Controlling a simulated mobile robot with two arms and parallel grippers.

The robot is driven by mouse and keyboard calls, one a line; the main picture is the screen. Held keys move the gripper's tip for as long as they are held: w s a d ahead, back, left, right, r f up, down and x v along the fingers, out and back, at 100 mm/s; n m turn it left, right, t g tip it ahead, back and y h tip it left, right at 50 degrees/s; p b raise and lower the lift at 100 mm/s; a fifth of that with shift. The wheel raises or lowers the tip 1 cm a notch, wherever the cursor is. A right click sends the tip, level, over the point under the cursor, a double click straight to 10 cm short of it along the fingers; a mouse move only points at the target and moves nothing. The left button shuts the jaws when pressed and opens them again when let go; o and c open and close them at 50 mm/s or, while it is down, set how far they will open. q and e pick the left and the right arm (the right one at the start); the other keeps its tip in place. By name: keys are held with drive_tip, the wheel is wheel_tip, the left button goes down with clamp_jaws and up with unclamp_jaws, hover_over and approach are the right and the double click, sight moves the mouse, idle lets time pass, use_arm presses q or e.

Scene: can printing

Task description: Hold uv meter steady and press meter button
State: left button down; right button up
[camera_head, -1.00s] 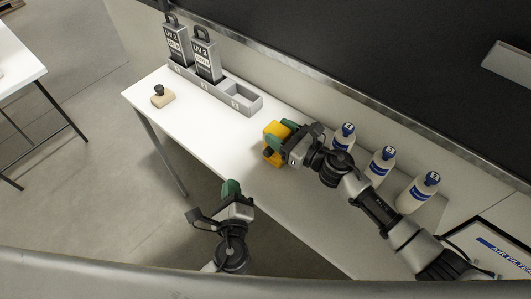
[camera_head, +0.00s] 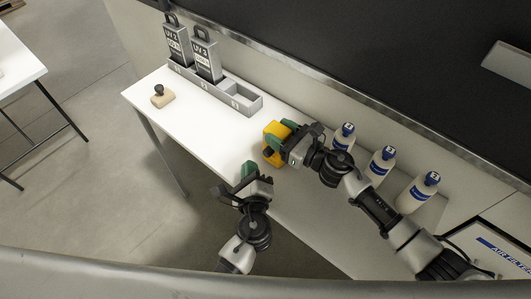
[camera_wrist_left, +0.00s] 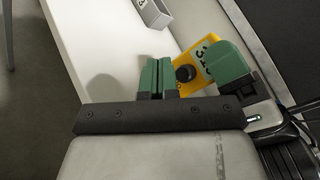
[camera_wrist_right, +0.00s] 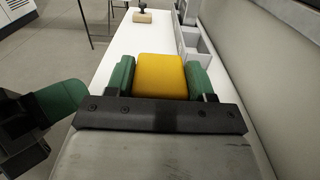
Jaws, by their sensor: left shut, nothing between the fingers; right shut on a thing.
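The yellow UV meter (camera_head: 279,129) is held above the white table, between the green fingers of my right gripper (camera_head: 285,143). In the right wrist view the yellow meter (camera_wrist_right: 160,72) fills the space between both fingers. The left wrist view shows its face with dark markings (camera_wrist_left: 207,56) and a round black button (camera_wrist_left: 185,73). My left gripper (camera_head: 249,169) is shut and empty, at the table's front edge, below and left of the meter. Its closed fingers (camera_wrist_left: 157,78) are beside the button in the left wrist view; I cannot tell the exact gap. The left gripper (camera_wrist_right: 62,98) shows at the right wrist view's left edge.
A grey holder (camera_head: 237,104) has two grey UV units (camera_head: 206,61) standing in it and an empty slot at its right. A wooden stamp (camera_head: 161,96) sits at the table's left. Several white bottles with blue caps (camera_head: 381,166) stand along the back, behind my right arm.

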use_arm(q)
drive_tip(key=shift+w+d, duration=0.55)
drive_tip(key=shift+w, duration=0.25)
idle(1.5)
drive_tip(key=shift+w+d, duration=0.25)
drive_tip(key=shift+w, duration=0.05)
drive_tip(key=shift+w+d, duration=0.55)
drive_tip(key=shift+w, duration=0.2)
idle(1.2)
drive_tip(key=shift+s+a, duration=0.8)
drive_tip(key=shift+s, duration=0.3)
drive_tip(key=shift+s, duration=0.1)
drive_tip(key=s+a, duration=0.1)
drive_tip(key=s, duration=0.1)
drive_tip(key=s+a, duration=0.2)
